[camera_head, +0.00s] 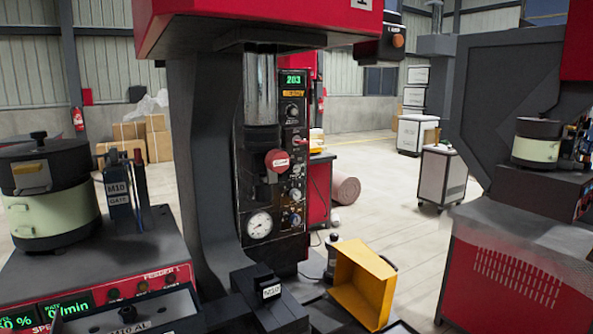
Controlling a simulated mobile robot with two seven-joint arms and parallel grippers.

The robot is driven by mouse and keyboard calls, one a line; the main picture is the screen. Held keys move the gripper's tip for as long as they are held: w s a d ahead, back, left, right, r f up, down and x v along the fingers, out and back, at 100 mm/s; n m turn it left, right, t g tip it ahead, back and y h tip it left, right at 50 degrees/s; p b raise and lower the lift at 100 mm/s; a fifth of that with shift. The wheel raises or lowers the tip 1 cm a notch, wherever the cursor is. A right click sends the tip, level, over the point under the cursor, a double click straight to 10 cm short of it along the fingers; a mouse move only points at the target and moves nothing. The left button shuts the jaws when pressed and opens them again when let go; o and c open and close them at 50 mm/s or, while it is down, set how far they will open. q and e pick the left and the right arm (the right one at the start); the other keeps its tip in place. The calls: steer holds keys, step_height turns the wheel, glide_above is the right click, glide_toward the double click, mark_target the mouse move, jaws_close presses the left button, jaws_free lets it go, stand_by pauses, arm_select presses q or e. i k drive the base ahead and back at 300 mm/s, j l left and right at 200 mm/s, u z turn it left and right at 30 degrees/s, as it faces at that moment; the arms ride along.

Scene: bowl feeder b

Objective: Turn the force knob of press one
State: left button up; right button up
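A press (212,150) with a dark frame and a red head stands in the middle of the view. Its tall control panel (293,165) faces me at an angle. A green display at the top of the panel reads 203 (293,80). A dark round knob (292,111) sits below the display and an orange label. Smaller knobs (296,194) sit lower on the panel. The labels are too small to read, so I cannot tell for sure which knob sets the force. I make out neither of my grippers in this view.
A red round part (277,160) sticks out before the panel. A white gauge (260,225) sits lower left of it. A yellow bin (363,284) stands at the press's foot. A feeder with a bowl (55,190) is at left; a red machine (520,270) is at right. Open floor lies between.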

mark_target(295, 168)
steer(key=i+l, duration=0.2)
steer(key=l, duration=0.2)
steer(key=i+l+u, duration=0.15)
steer(key=u, duration=0.25)
steer(key=l+u, duration=0.4)
